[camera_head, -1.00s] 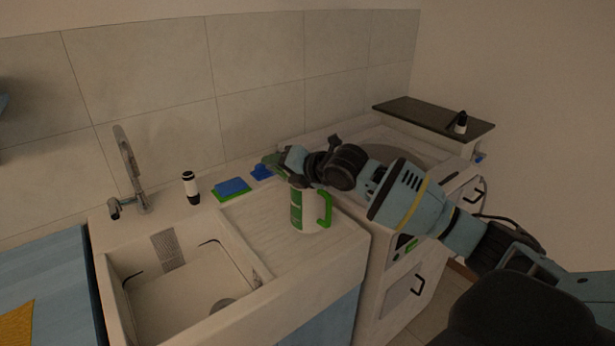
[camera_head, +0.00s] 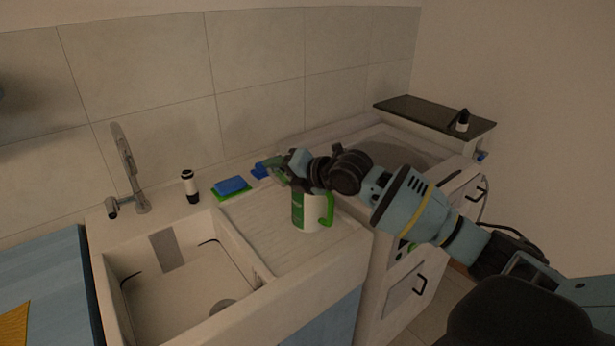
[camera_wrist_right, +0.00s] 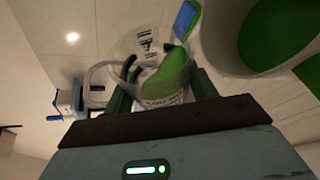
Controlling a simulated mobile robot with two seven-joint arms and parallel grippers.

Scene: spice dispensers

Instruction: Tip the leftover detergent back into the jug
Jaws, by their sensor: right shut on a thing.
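The jug (camera_head: 305,212) is white with a green handle and stands upright on the ribbed drainboard right of the sink. In the right wrist view the jug (camera_wrist_right: 220,40) is at the upper right, its wide opening showing green inside. My right gripper (camera_head: 288,172) is beside and above the jug's top. It is shut on a clear measuring cup (camera_wrist_right: 125,45) with dark print and a handle. Green detergent (camera_wrist_right: 172,72) lies along one side of the cup, which looks tilted. In the head view the cup (camera_head: 276,168) is partly hidden by the gripper. My left gripper is out of view.
A blue sponge (camera_head: 231,185), a blue item (camera_head: 261,170) and a black-and-white bottle (camera_head: 190,187) stand along the back. The sink (camera_head: 180,300) and tap (camera_head: 130,170) are at left. A dark shelf (camera_head: 430,114) with a small bottle (camera_head: 463,120) is at right.

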